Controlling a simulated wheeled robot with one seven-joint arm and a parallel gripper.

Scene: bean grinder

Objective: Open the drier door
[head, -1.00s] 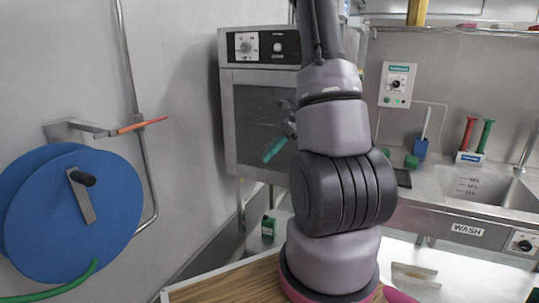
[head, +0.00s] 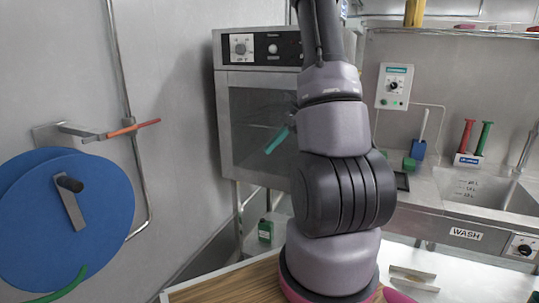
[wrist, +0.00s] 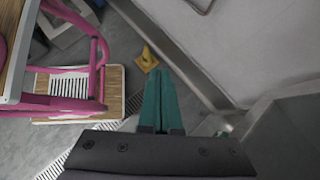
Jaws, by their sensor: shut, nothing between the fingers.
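The drier (head: 258,49) is a steel cabinet with a dial panel on top, on the back wall left of my arm. Its door (head: 258,110) has a dark window and looks closed. My arm hides the right part of the door, and I cannot make out a handle. My gripper (head: 268,151) has teal fingers and overlaps the right half of the door window in the head view. I cannot tell whether it touches the door. In the wrist view the fingers (wrist: 160,80) point ahead, together and empty. A grey surface fills the right side there.
A blue hose reel (head: 105,205) is on the left wall. A sink counter (head: 440,190) stands at right. In the wrist view, a pink frame (wrist: 95,50) is at left and a yellow object (wrist: 148,58) lies on the floor. A green bottle (head: 265,230) stands below the drier.

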